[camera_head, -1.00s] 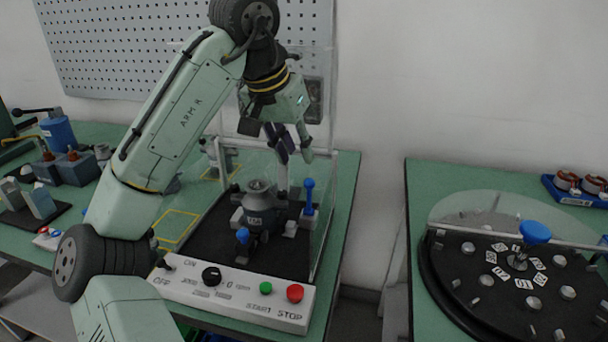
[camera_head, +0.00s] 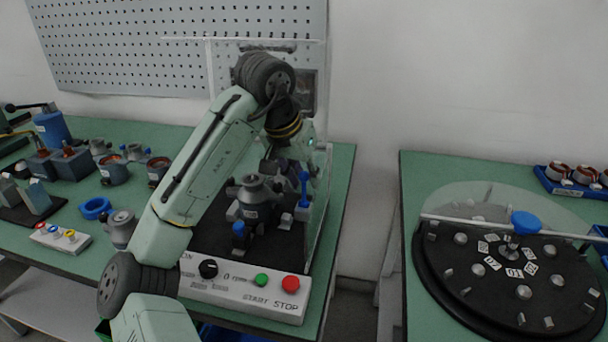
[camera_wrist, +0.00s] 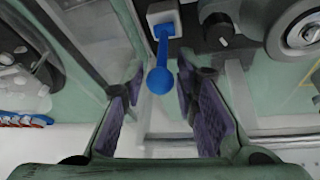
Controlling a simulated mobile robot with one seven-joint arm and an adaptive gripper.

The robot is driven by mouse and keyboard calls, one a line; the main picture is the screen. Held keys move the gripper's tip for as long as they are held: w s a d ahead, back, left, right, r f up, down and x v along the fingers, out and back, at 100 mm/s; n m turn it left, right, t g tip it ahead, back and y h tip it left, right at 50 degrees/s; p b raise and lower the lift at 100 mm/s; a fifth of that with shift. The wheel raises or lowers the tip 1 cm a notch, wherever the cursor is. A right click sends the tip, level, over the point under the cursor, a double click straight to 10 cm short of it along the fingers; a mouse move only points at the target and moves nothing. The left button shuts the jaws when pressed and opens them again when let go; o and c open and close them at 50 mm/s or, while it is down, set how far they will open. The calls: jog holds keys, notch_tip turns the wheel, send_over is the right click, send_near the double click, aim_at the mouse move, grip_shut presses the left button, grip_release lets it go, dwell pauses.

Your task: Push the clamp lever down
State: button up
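A clamp lever (camera_head: 304,186) with a blue handle stands upright on the right side of the test fixture, beside the grey stator housing (camera_head: 252,197). A second blue-knobbed lever (camera_head: 239,230) is at the fixture's front. In the wrist view the blue ball-ended lever (camera_wrist: 160,68) lies between my fingertips, with a gap visible on both sides. My gripper (camera_wrist: 158,88) is open, its purple-padded fingers apart and holding nothing. In the head view it is over the back of the fixture near the lever's top, partly hidden by my arm.
A clear guard (camera_head: 322,205) stands close on the fixture's right. The control panel (camera_head: 225,288) with knob and buttons is in front. Loose parts, including a blue ring (camera_head: 96,208), lie on the left bench. A round turntable (camera_head: 440,275) is on the separate right table.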

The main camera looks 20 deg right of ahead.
grip_shut()
dwell(0.4)
